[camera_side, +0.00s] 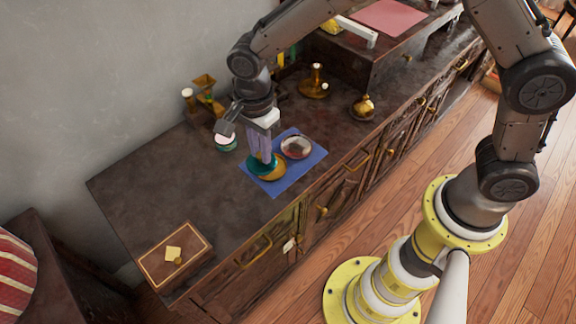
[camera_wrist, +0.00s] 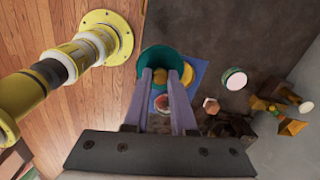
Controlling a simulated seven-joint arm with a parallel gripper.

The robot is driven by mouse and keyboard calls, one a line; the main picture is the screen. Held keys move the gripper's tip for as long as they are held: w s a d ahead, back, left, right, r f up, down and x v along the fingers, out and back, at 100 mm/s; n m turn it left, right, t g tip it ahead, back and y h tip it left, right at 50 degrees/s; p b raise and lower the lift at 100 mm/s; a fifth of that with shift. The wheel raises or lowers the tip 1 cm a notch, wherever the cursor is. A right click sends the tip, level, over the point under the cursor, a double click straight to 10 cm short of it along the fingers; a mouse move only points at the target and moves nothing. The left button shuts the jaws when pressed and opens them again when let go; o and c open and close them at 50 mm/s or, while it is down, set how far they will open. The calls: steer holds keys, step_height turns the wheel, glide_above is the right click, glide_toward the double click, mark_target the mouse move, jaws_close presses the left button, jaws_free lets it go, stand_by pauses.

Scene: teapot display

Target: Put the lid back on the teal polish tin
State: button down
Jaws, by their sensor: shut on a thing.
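My gripper (camera_side: 263,157) points down over the blue cloth with its pale purple fingers shut on a teal round lid (camera_side: 256,168). In the wrist view the lid (camera_wrist: 151,56) is at the fingertips (camera_wrist: 160,74), partly hidden by the fingers. A round tin with a golden-yellow top (camera_side: 278,173) sits on the cloth, partly covered from view by the lid; its yellow edge also shows in the wrist view (camera_wrist: 188,73). The lid is offset to one side of it. I cannot tell whether the lid touches the tin or the cloth.
A round dish with dark red contents (camera_side: 297,148) shares the blue cloth (camera_side: 277,190). A small green tin with a pale top (camera_side: 226,143) stands behind on the dark cabinet top. Brass pieces (camera_side: 204,90) stand at the back. A wooden box (camera_side: 176,257) is front left; the left middle is clear.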

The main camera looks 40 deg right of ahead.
steer(key=w+m, duration=0.3)
steer(key=w, duration=1.4)
steer(key=shift+m, duration=0.6)
steer(key=shift+w+d+f, duration=0.8)
steer(key=shift+w+f, duration=0.2)
steer(key=shift+f, duration=1.25)
steer(key=shift+w+d+f, duration=0.85)
steer(key=shift+w+f, duration=0.2)
steer(key=shift+f, duration=1.2)
steer(key=shift+w+d+f, duration=0.8)
steer(key=shift+w+f, duration=0.2)
steer(key=shift+f, duration=1.25)
steer(key=shift+f, duration=0.15)
steer(key=c, duration=0.7)
jaws_free()
steer(key=shift+o, duration=0.5)
